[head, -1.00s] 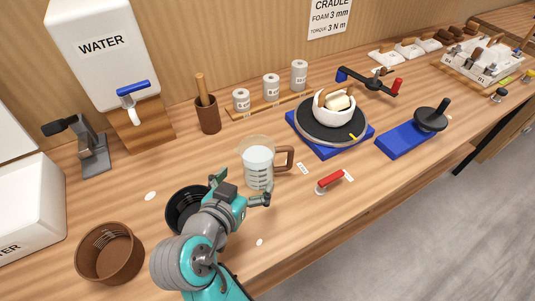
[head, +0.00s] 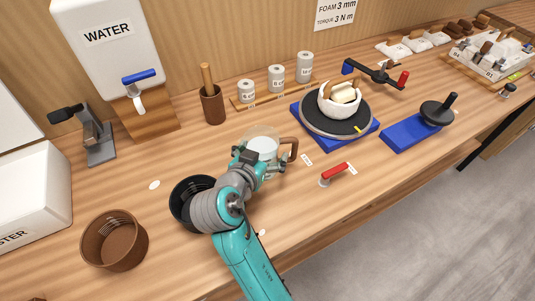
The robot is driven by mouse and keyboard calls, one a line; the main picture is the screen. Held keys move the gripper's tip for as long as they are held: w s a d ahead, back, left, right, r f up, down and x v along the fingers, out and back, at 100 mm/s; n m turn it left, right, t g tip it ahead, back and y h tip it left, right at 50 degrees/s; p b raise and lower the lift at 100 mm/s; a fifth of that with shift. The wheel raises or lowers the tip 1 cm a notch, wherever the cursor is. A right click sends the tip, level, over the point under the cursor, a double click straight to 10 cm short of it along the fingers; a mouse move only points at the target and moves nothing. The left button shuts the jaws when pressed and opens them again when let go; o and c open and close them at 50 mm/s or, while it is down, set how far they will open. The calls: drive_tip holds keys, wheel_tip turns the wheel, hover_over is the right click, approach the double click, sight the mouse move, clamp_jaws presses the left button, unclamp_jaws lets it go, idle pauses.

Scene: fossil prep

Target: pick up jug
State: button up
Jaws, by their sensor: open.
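The jug (head: 263,146) is a clear measuring jug with pale contents and a brown handle (head: 291,148) on its right side. It stands upright on the wooden bench near the middle of the head view. My gripper (head: 262,164) is open at the near side of the jug, with its fingers spread to either side. My gripper and wrist hide the lower part of the jug. I cannot tell whether the fingers touch it.
A black bowl (head: 180,200) sits left of my wrist, and a brown tub (head: 113,240) is further left. A blue-based turntable (head: 308,119) stands behind right. A brown pot (head: 213,105) is behind.

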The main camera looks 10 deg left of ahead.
drive_tip(key=c, duration=1.2)
wheel_tip(320, 180, up, 10)
drive_tip(key=shift+r, duration=0.1)
